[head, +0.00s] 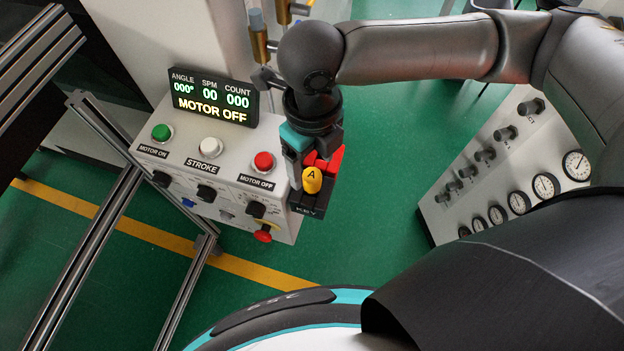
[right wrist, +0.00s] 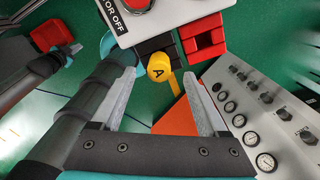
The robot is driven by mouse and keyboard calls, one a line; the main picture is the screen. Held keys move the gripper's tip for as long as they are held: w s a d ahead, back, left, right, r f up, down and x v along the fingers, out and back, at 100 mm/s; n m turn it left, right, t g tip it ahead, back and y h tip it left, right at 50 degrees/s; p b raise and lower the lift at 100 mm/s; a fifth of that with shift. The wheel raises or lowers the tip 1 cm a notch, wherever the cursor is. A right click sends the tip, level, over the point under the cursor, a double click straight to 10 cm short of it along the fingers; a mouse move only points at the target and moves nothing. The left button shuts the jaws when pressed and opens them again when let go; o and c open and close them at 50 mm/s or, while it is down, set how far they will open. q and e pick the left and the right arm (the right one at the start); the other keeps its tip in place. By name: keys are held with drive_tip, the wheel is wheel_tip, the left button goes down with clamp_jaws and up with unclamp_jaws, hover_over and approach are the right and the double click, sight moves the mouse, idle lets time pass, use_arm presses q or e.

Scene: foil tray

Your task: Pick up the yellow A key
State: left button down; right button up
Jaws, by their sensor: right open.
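The yellow key (head: 312,180), marked A, sits in a black holder (head: 308,203) labelled KEY at the console's right corner. My right gripper (head: 309,150) is over the holder, close to the key in the head view. In the right wrist view, its two grey fingers are open and empty, and the yellow key (right wrist: 160,67) shows in the gap between their tips. I cannot tell how far below the tips the key is. My left gripper is out of the head view; a dark arm end at the upper left of the wrist view (right wrist: 70,50) may be it, unclear.
The console (head: 216,160) carries buttons, knobs and a display (head: 212,96) reading MOTOR OFF. A red slotted block (right wrist: 205,38) stands beside the holder. A gauge panel (head: 510,165) stands to the right, with green floor between. Metal rails (head: 105,235) are at the left.

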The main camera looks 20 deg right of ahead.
sight(312, 174)
drive_tip(key=shift+f, duration=2.8)
drive_tip(key=shift+c, duration=0.4)
clamp_jaws()
